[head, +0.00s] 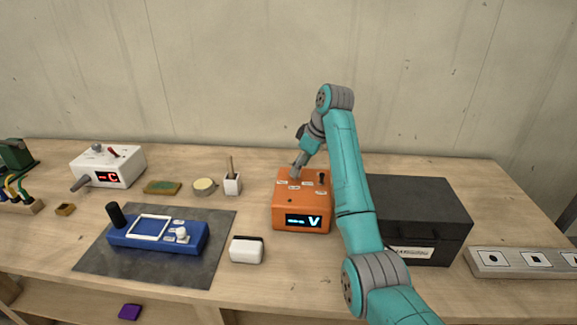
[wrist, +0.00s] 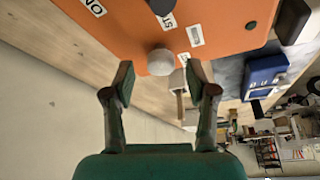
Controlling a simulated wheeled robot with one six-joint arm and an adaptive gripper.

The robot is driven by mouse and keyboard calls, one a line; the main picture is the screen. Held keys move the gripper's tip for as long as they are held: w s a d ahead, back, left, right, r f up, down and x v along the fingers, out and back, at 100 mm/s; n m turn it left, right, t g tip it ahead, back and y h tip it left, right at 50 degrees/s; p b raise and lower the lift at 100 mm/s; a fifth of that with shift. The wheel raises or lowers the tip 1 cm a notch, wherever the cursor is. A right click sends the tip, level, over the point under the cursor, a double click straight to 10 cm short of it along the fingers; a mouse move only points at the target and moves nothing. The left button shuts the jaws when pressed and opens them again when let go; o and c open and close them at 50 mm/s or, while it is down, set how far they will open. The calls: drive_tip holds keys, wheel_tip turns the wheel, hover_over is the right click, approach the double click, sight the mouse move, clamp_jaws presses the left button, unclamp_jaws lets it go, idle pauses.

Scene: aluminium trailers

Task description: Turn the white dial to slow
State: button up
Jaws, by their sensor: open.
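An orange box (head: 287,215) with a lit display stands mid-table. In the wrist view, its top face (wrist: 225,25) carries a round white dial (wrist: 161,62) with several white labels (wrist: 168,21) around it. The labels are cut off or sideways, so I cannot read which says slow. My gripper (wrist: 162,82) is open, its two fingers on either side of the line to the dial, with the dial just beyond the tips; I cannot tell whether they touch it. In the head view my gripper (head: 296,171) is above the box's back edge and the dial is hidden.
A black switch (head: 322,177) rises from the orange box's right back. A dark grey case (head: 425,205) stands to the right behind my arm. A blue device (head: 135,240) with a white knob (head: 182,234) lies on a grey mat at left. A white block (head: 246,250) is in front.

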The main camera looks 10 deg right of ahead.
drive_tip(key=shift+w+a+f, duration=0.15)
drive_tip(key=shift+a+f, duration=0.1)
drive_tip(key=shift+f, duration=0.3)
clamp_jaws()
drive_tip(key=m, duration=0.2)
drive_tip(key=m+t+h, duration=0.1)
drive_tip(key=m, duration=0.2)
drive_tip(key=shift+a+m+t+h, duration=0.25)
drive_tip(key=shift+m+t+h, duration=0.05)
drive_tip(key=shift+m+h, duration=0.1)
drive_tip(key=m+h, duration=0.1)
drive_tip(key=m, duration=0.2)
drive_tip(key=m+h, duration=0.1)
drive_tip(key=m, duration=0.1)
drive_tip(key=shift+a+m, duration=0.2)
drive_tip(key=shift+m, duration=0.2)
drive_tip(key=shift+s, duration=0.2)
